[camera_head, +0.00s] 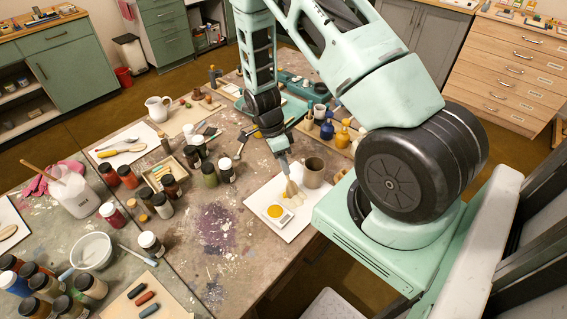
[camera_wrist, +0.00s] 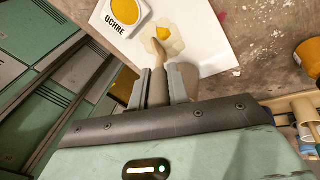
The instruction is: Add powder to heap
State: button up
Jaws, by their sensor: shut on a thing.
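My gripper (camera_head: 286,158) is shut on a slim beige-brown tool (camera_wrist: 157,90), which points down toward the white sheet. The gripper (camera_wrist: 161,86) also shows at the bottom of the wrist view. The tool's tip is at the edge of a pale, lumpy heap (camera_wrist: 174,44) with a yellow patch of powder (camera_wrist: 164,32) on it. Whether the tip touches the heap, I cannot tell. A small white dish labelled OCHRE (camera_wrist: 113,24), holding yellow-orange powder (camera_wrist: 125,9), stands beside the heap; it also shows in the head view (camera_head: 268,218).
The white sheet (camera_head: 288,234) lies near the table edge. A brown mug (camera_head: 314,173) stands close to my gripper's right. Dark jars (camera_head: 209,174) stand to the left and yellow bottles (camera_head: 342,137) behind. The stained tabletop (camera_head: 232,262) in front is largely clear.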

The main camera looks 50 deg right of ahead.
jog(key=shift+r+p, duration=2.75)
jog(key=shift+r, duration=0.8)
